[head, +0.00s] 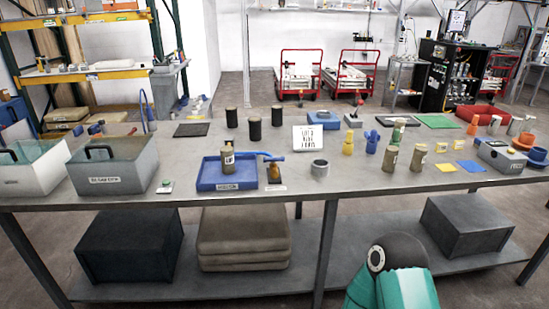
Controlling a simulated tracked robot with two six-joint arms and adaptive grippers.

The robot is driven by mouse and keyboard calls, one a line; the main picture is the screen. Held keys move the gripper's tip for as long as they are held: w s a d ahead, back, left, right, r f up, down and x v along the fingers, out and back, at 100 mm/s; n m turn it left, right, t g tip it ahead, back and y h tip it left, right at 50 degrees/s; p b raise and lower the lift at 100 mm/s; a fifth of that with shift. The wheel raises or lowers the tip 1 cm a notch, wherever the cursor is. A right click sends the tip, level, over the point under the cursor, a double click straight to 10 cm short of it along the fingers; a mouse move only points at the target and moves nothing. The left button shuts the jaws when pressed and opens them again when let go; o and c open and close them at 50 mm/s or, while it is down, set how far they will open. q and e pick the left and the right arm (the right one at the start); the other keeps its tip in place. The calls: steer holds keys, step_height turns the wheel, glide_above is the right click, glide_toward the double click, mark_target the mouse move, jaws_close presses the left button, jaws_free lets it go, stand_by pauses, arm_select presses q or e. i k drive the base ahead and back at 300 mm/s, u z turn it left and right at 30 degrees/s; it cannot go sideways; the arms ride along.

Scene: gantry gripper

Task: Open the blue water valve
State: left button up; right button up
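What looks like the water valve is a small fitting with a blue lever (273,157) on the grey table, just right of the blue tray (211,187). The writing is too small to read. Only a teal and black part of my own arm shows at the bottom right, below the table's front edge. Neither gripper is in view.
A tan bottle (228,161) stands in the blue tray, close left of the lever. A grey cup (320,168) and a white sign (308,139) are to the right. Grey bins (112,168) stand at the left. The table front below the lever is mostly clear.

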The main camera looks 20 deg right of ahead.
mark_target(283, 159)
steer(key=u, duration=0.05)
steer(key=i, duration=1)
steer(key=z, duration=0.05)
